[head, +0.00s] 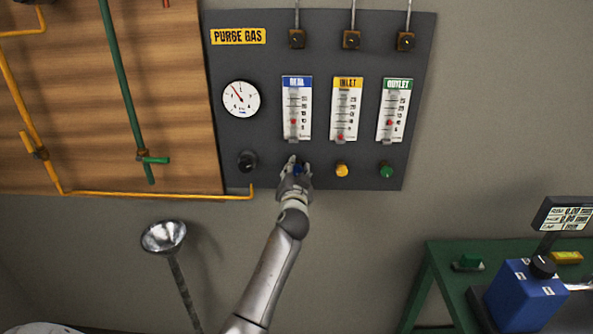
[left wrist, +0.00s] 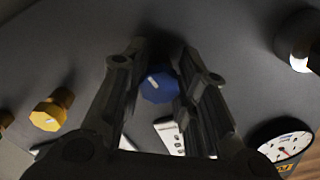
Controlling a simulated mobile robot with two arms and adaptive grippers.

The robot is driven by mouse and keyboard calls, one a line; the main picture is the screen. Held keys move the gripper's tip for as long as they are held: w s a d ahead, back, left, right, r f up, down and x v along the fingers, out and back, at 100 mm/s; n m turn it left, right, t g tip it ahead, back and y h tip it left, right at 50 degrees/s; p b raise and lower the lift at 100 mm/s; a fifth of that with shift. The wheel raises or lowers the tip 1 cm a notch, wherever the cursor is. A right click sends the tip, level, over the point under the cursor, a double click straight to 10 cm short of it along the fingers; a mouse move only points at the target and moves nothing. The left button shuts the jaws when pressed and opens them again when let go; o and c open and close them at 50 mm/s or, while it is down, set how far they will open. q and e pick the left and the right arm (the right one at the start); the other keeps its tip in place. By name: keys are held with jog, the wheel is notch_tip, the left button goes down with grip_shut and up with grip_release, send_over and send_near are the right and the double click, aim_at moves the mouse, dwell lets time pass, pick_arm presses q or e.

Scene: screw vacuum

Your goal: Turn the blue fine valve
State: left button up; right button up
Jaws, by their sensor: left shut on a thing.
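The blue fine valve (left wrist: 158,87) is a small blue knob with a white mark on its face. It sits on the dark grey purge gas panel (head: 325,25), below the blue-labelled flow meter (head: 297,108). My left gripper (head: 297,168) is at the panel with its fingers around the blue knob. In the left wrist view the knob shows between the two dark fingers (left wrist: 160,82), and the gripper is shut on it. In the head view the fingers hide most of the blue knob (head: 299,169). My right gripper is not in view.
A yellow knob (head: 342,170) and a green knob (head: 386,171) are to the right of the gripper. A black knob (head: 247,161) is to the left, under a round gauge (head: 241,99). A yellow pipe (head: 160,195) runs below the panel's left part. A blue device (head: 525,295) stands at lower right.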

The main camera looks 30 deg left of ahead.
pick_arm(q)
jog(key=shift+m, duration=0.8)
jog(key=o, duration=1.1)
jog(key=shift+c, duration=0.2)
jog(key=v, duration=1.2)
